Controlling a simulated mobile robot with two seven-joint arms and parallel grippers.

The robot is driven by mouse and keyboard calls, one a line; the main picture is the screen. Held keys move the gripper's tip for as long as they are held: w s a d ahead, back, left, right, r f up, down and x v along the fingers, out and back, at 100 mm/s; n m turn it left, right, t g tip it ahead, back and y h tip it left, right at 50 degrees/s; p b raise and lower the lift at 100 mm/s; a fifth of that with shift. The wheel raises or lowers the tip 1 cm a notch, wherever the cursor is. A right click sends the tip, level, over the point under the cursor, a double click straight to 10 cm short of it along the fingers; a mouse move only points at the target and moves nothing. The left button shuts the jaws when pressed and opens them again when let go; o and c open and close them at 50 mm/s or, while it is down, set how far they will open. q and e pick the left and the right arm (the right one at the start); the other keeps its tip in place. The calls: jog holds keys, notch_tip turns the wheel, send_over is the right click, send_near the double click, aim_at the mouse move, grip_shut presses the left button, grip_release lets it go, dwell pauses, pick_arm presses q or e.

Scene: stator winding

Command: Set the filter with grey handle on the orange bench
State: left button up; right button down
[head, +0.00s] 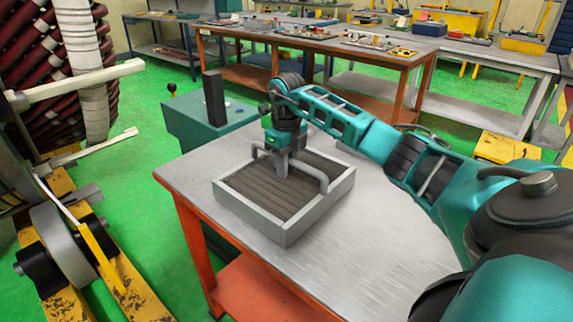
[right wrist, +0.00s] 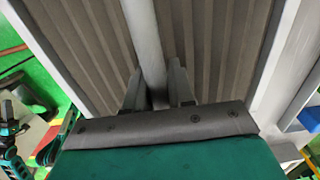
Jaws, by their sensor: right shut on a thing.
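The filter (head: 285,233) is a grey rectangular frame with dark pleats and a grey handle (head: 320,172) arching over it. In the head view it is at the orange bench (head: 350,255), over its grey top near the back left edge; it looks level, and I cannot tell whether it touches the top. My right gripper (head: 283,168) points down onto the handle from above. In the right wrist view the handle bar (right wrist: 146,45) runs between the two fingers of the right gripper (right wrist: 160,88), which are shut on it, with pleats on both sides. My left gripper is not in view.
A teal cabinet (head: 190,125) with a dark upright block stands behind the bench. A large wound stator (head: 60,60) and yellow rails (head: 125,280) are at the left. Long workbenches (head: 320,45) with small parts stand at the back. The bench top is clear in front of the filter.

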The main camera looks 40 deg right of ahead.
jog(key=c, duration=1)
grip_release()
jog(key=shift+o, duration=0.2)
